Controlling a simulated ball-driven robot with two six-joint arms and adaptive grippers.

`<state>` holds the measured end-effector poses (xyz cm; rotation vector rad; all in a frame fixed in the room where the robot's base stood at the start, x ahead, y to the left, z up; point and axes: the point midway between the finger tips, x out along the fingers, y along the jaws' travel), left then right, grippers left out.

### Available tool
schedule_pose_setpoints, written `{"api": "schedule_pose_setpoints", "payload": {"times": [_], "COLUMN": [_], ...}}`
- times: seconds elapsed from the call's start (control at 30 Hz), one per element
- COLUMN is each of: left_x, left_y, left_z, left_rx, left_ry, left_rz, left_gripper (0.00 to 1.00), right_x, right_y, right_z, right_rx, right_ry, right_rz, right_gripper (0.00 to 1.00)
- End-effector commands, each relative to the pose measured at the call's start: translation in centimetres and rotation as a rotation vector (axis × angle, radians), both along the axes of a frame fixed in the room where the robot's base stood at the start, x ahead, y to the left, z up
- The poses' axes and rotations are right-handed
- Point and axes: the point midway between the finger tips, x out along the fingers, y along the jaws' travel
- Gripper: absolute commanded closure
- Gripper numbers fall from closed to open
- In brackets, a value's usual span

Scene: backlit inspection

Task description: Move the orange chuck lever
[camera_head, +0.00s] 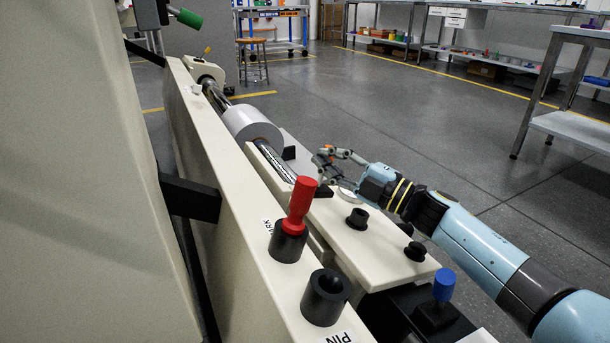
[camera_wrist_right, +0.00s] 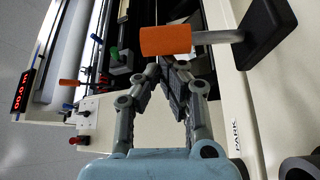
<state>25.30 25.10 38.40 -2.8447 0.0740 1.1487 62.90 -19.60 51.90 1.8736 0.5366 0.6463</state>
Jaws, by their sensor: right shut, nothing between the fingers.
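A large orange lever handle (camera_wrist_right: 166,40) on a grey rod shows in the right wrist view, and the rod runs into a black base (camera_wrist_right: 262,35) at upper right. I cannot match it for sure in the head view, where a small orange-yellow lever (camera_head: 206,50) stands at the machine's far end. My right gripper (camera_head: 325,158) is shut and empty above the machine's front side. Its fingertips show in the wrist view (camera_wrist_right: 164,66) just below the orange handle; I cannot tell if they touch it. My left gripper is not in view.
A red peg (camera_head: 299,205) stands in a black socket, with an empty socket (camera_head: 325,297) nearer. A blue-topped knob (camera_head: 443,284) is at lower right. A grey-white cylinder (camera_head: 250,122) lies along the machine. A tall cream panel (camera_head: 75,180) fills the left.

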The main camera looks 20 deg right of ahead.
Motion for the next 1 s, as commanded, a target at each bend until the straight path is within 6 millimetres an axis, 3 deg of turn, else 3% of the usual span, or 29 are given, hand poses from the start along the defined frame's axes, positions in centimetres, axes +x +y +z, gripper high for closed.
{"api": "schedule_pose_setpoints", "payload": {"times": [0.23, 0.6, 1.0], "left_x": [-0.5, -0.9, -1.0], "left_y": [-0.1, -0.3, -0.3], "left_z": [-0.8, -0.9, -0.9], "left_rx": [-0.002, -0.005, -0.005], "left_ry": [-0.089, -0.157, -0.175], "left_rz": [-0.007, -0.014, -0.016], "left_gripper": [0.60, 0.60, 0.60], "right_x": [0.3, 0.6, 0.7], "right_y": [-1.6, -3.3, -3.7], "right_z": [-0.7, -1.1, -1.3], "right_rx": [0.211, 0.209, 0.208], "right_ry": [0.045, 0.042, 0.042], "right_rz": [-0.002, 0.000, 0.000], "right_gripper": [1.00, 1.00, 1.00]}}
